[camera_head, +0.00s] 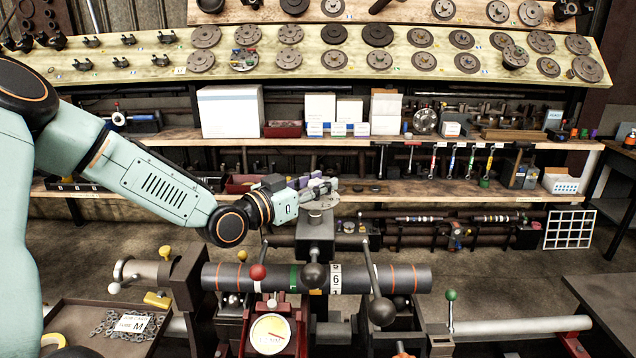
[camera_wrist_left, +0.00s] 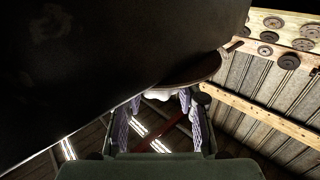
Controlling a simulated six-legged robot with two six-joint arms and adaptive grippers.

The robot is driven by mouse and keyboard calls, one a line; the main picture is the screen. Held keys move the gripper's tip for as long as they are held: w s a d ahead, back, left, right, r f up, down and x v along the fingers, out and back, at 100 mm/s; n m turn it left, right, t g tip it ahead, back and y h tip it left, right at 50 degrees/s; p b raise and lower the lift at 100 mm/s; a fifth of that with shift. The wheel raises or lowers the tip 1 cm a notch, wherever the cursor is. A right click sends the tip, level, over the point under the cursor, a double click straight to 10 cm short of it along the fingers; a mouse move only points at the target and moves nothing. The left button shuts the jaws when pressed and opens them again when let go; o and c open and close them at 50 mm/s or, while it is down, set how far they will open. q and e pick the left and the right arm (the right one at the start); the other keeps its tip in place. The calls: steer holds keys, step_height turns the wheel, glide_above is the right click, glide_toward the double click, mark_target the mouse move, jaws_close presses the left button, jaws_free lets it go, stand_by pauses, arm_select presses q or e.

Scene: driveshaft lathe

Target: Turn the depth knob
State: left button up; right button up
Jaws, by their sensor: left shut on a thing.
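My left gripper (camera_head: 320,187) comes in from the left over a grey tool post (camera_head: 315,238) on the lathe. Its fingers are at the small fittings on top of the post. In the left wrist view the two fingers (camera_wrist_left: 160,112) close around a pale piece under a brown disc, which seems to be the depth knob (camera_wrist_left: 158,95); the fingers hide most of it. A big dark surface fills the upper left of that view. A round dial (camera_head: 270,335) with a needle sits at the front of the lathe. My right gripper is not in view.
A grey shaft (camera_head: 390,278) with orange rings and a green band lies across the lathe. Levers with a red ball (camera_head: 258,272) and a dark ball (camera_head: 381,311) stand close below the gripper. A tray (camera_head: 90,345) with chain is at lower left. Shelves (camera_head: 430,140) stand behind.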

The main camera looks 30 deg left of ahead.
arm_select(q)
steer(key=shift+a+r+m+h, duration=0.1)
steer(key=shift+r+m+h, duration=0.1)
steer(key=shift+m+h, duration=0.4)
steer(key=m+g+h, duration=0.1)
steer(key=m+h, duration=0.1)
steer(key=h, duration=0.1)
steer(key=m+g+h+p, duration=0.1)
steer(key=g+h, duration=0.1)
steer(key=shift+m+h, duration=0.4)
steer(key=m+g+h, duration=0.2)
steer(key=g, duration=0.1)
steer(key=shift+f+h, duration=0.1)
steer(key=shift+h, duration=0.2)
steer(key=shift+m+g+h+b, duration=0.7)
steer(key=shift+m+g+b, duration=0.1)
steer(key=shift+m+g, duration=0.25)
steer(key=shift+m+g+h+b, duration=0.6)
steer(key=shift+m+g+b, duration=0.25)
steer(key=shift+g+b, duration=0.25)
steer(key=m+g+b, duration=0.1)
steer(key=g+b, duration=0.1)
steer(key=m+g+h+b, duration=0.1)
steer(key=g+b, duration=0.1)
steer(key=shift+s+m, duration=0.15)
steer(key=shift+m, duration=0.15)
steer(key=shift+r+m+g+b, duration=0.25)
steer(key=shift+m+g+b, duration=0.1)
steer(key=shift+g, duration=0.1)
steer(key=shift+r, duration=0.15)
